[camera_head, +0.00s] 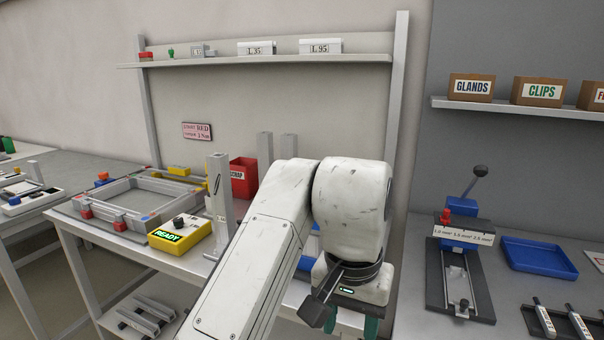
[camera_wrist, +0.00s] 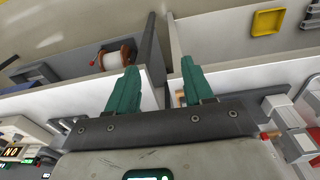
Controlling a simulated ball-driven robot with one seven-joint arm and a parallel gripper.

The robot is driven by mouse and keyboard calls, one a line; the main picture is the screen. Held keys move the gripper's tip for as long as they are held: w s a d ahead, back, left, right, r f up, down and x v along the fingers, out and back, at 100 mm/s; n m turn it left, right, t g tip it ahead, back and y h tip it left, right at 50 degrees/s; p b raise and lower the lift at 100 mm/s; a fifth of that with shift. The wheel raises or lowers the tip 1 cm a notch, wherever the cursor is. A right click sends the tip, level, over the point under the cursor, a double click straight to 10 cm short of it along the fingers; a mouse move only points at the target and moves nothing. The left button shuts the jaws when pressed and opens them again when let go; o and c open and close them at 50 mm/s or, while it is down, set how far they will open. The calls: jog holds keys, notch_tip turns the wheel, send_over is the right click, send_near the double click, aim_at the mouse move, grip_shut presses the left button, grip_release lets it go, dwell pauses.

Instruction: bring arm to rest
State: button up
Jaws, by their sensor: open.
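My arm stands in the front middle of the head view, bent over the front of the workbench (camera_head: 130,250), with its wrist hanging down. In that view my gripper is mostly hidden below the wrist, and a green finger shows at the bottom edge. In the wrist view my gripper (camera_wrist: 157,85) shows two green fingers set well apart. It is open, with nothing between the fingers. White panels lie behind the fingertips; I cannot tell whether they touch.
On the bench are a grey frame (camera_head: 108,222), a yellow box reading READY (camera_head: 181,233), an upright post (camera_head: 219,200) and a red SCRAP bin (camera_head: 243,178). At the right are a clamp device (camera_head: 460,262) and a blue tray (camera_head: 538,256). A spool (camera_wrist: 113,57) shows in the wrist view.

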jog(key=s+d+f+t+h+p, duration=0.15)
jog(key=d+f, duration=0.45)
jog(key=d, duration=0.7)
jog(key=s+d+f+t+h+p, duration=0.1)
jog(key=s+d+f+h, duration=0.15)
jog(key=d+f, duration=0.65)
jog(key=s+f+n+y, duration=0.1)
jog(key=s+f, duration=0.3)
jog(key=s, duration=0.3)
jog(key=s+f+n+g+y+p, duration=0.1)
jog(key=s+f, duration=0.3)
jog(key=s, duration=0.4)
jog(key=s+f+n+g+y, duration=0.1)
jog(key=s+f, duration=0.3)
jog(key=s, duration=0.4)
jog(key=shift+s+a+f+n+y, duration=0.35)
jog(key=shift+n+y, duration=0.25)
jog(key=shift+n, duration=0.2)
jog(key=shift+w, duration=0.1)
